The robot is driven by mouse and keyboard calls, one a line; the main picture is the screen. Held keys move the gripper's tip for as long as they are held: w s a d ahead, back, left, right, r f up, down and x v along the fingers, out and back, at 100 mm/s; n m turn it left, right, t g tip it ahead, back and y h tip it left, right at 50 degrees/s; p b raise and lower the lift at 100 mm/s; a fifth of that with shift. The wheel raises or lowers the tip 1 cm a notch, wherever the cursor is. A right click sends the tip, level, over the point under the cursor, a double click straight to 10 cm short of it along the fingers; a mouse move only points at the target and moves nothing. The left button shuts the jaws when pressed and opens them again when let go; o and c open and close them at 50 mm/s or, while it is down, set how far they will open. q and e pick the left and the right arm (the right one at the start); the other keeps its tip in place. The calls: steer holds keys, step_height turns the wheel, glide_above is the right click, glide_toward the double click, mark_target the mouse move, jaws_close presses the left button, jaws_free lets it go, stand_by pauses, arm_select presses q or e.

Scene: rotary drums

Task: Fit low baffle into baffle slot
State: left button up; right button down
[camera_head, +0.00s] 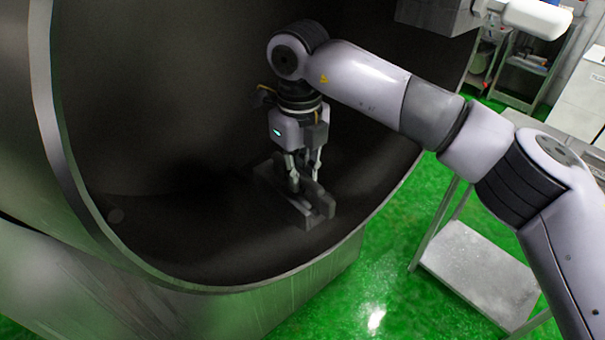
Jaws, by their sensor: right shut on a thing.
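My right gripper (304,182) points down inside the drum (180,225), its fingers shut on a grey bar-like piece, the low baffle (322,203). A grey block-like piece (298,214) lies right by the baffle on the drum's dark inner wall and looks like the baffle slot. The baffle and this piece overlap in the view, and I cannot tell whether the baffle is seated or only beside or above it. The fingers hide part of the baffle. My left gripper is not in view.
The drum's curved metal rim (190,287) runs along the front and left, below my right arm. A metal table with a low shelf (478,270) stands on the green floor (370,290) at the right. Shelving (518,70) and a white cabinet (582,105) stand at the back right.

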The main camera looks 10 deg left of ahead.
steer(key=shift+w+a, duration=0.4)
steer(key=shift+a, duration=0.1)
steer(key=c, duration=1.5)
jaws_free()
step_height(320, 180, up, 8)
steer(key=shift+f, duration=0.25)
